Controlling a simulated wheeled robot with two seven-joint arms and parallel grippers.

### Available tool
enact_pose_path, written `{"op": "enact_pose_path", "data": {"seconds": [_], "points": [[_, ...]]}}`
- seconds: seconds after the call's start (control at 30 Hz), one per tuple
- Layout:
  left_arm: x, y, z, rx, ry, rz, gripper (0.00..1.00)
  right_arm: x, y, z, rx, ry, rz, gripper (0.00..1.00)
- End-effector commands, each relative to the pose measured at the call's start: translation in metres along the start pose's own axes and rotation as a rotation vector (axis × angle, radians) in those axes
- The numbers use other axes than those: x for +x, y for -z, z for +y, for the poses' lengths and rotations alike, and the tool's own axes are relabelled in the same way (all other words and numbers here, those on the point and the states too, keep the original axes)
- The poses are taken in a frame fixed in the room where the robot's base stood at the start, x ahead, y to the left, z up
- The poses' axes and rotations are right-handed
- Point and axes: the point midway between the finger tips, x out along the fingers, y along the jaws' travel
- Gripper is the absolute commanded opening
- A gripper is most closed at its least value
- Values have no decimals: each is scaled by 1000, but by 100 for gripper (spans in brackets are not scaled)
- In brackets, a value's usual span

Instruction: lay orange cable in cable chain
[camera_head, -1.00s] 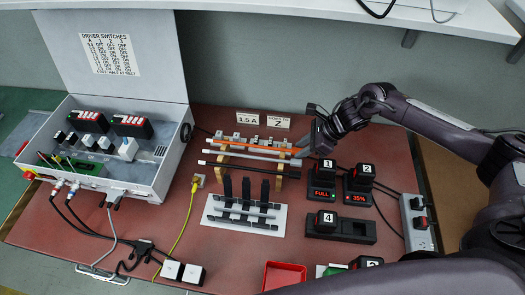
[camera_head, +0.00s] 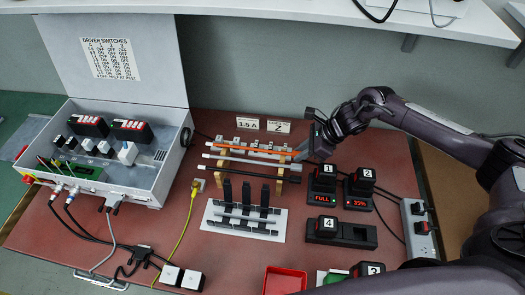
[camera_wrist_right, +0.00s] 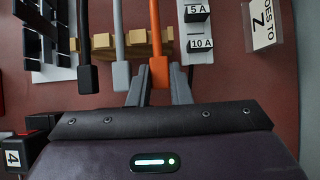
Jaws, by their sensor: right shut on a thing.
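The orange cable (camera_head: 262,149) lies straight across a wooden rack (camera_head: 279,171), behind a grey cable (camera_head: 245,160) and a black cable (camera_head: 250,174). My right gripper (camera_head: 309,153) is at the right end of the orange cable. In the right wrist view, its fingers (camera_wrist_right: 158,91) are closed around the orange cable's end block (camera_wrist_right: 158,72). The cable chain (camera_head: 245,206), dark upright pieces with grey bars on a white plate, stands in front of the rack. The chain also shows at the upper left of the right wrist view (camera_wrist_right: 38,40). My left gripper is out of view.
An open white control box (camera_head: 150,180) stands at left, with a yellow cable (camera_head: 184,225) beside the chain. Numbered black batteries (camera_head: 325,175) on chargers and a power strip (camera_head: 418,225) are at right. A red tray (camera_head: 285,281) is at the front.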

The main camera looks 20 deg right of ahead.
Motion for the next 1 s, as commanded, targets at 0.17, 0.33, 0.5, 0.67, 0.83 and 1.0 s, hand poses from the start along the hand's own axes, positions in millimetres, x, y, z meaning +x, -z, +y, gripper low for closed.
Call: {"op": "enact_pose_path", "data": {"seconds": [0.17, 0.33, 0.5, 0.67, 0.83, 1.0], "points": [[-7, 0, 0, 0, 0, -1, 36, -11, -8, 0, 0, 1, -1, 0], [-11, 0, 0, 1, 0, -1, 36, -19, -13, 0, 0, 0, -1, 0], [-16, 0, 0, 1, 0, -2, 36, -28, -19, 0, -1, 1, -1, 0], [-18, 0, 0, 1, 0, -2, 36, -33, -22, 0, 0, 1, 0, 0], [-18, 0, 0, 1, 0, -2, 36, -33, -22, 0, 0, 0, 0, 0], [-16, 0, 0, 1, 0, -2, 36, -32, -22, 0, 0, 0, 0, 0]]}}
